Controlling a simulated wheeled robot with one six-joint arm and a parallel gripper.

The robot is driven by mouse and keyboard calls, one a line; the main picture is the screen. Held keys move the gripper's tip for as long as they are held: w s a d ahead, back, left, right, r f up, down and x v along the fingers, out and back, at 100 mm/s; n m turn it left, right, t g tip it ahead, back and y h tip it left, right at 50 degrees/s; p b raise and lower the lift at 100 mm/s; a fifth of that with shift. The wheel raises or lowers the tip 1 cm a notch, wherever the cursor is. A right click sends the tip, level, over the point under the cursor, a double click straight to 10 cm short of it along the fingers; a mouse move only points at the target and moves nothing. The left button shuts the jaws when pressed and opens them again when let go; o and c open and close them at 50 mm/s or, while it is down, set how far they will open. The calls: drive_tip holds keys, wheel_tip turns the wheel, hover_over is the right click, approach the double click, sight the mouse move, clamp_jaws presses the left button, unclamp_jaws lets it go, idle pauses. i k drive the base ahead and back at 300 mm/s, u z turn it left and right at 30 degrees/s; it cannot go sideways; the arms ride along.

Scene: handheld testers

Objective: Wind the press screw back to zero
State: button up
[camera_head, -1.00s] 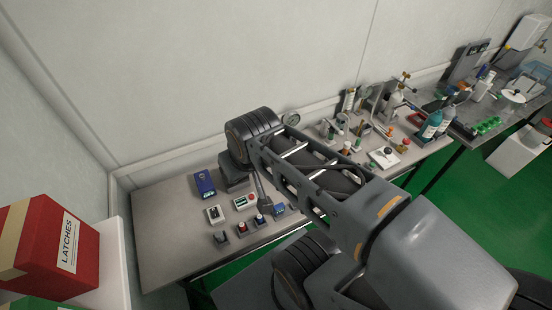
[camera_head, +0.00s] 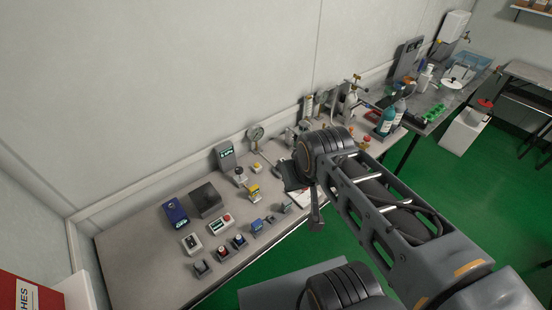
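I cannot pick out the press screw for certain at this size. A round dial gauge (camera_head: 255,133) stands upright near the wall at the back of the grey bench (camera_head: 135,245). A small yellow-topped device (camera_head: 254,190) and a silver knob-like fitting (camera_head: 240,176) stand in front of it. My gripper (camera_head: 316,222) hangs down from the wrist by the bench's front edge, right of these devices and apart from them. It is small and seen edge-on, so its opening does not show. My arm hides part of the bench's right side.
A blue handheld tester (camera_head: 175,211), a dark box (camera_head: 207,200) and several small switch boxes sit on the bench's left half. A grey display unit (camera_head: 224,155) stands behind them. Bottles (camera_head: 388,118) crowd the far right. Green floor (camera_head: 440,190) lies open to the right.

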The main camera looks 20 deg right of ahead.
sight(239, 170)
drive_tip(key=z, duration=0.55)
drive_tip(key=i, duration=0.8)
drive_tip(key=u, duration=2.15)
